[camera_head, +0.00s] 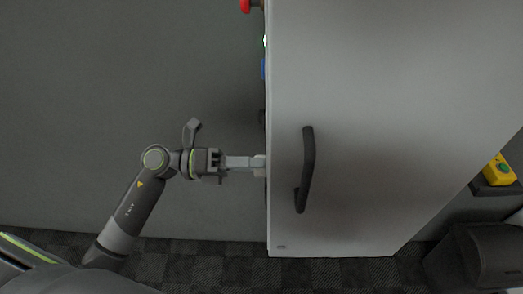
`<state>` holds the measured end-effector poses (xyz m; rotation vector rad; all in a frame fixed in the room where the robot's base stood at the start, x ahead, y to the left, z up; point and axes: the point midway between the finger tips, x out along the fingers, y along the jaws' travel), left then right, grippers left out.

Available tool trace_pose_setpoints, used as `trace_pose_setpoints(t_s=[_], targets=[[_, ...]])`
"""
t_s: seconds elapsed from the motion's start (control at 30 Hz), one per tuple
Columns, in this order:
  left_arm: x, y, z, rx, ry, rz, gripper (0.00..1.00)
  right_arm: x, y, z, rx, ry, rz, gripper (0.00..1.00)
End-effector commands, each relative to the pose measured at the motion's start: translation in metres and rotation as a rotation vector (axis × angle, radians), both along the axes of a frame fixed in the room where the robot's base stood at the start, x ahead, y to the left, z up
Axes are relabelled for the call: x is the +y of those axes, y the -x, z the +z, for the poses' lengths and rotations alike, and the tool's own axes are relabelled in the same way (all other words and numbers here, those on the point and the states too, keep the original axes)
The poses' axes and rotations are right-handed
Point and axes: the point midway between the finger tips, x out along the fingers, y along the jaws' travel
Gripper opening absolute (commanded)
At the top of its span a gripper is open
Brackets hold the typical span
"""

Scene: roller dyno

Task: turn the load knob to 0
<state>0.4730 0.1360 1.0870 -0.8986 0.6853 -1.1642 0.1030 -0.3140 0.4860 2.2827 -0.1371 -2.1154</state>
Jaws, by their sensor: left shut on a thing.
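My left gripper (245,162) reaches in from the left and meets the left side of a light grey cabinet (370,90). Its fingers point right and are shut on what seems to be the load knob, at that side's edge. The knob is almost wholly hidden by the fingertips and the edge, so its setting and any scale cannot be read. My right gripper is not in view.
Along the cabinet's left side, above my gripper, are a red button (246,6), a blue part (263,68) and a small dark part (262,116). A dark handle (308,170) sticks out of the front. A yellow box with a green button (500,169) is at the right.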

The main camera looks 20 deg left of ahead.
Motion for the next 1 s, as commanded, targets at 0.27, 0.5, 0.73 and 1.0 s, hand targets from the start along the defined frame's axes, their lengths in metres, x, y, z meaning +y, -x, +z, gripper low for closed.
trace_pose_setpoints(t_s=[0.27, 0.5, 0.73, 1.0], targets=[[-0.0006, -0.0003, 0.0033, 0.052, 0.022, 0.001, 0.17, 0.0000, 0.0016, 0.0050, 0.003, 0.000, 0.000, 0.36], [-0.0006, -0.0002, 0.0030, 0.057, 0.025, 0.000, 0.17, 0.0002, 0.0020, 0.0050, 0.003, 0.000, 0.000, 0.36], [-0.0006, -0.0002, 0.0031, 0.057, 0.024, -0.001, 0.47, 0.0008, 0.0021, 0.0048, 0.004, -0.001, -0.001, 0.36], [-0.0002, -0.0002, 0.0014, 0.058, 0.020, 0.001, 0.61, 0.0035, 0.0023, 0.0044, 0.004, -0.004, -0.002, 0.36]])
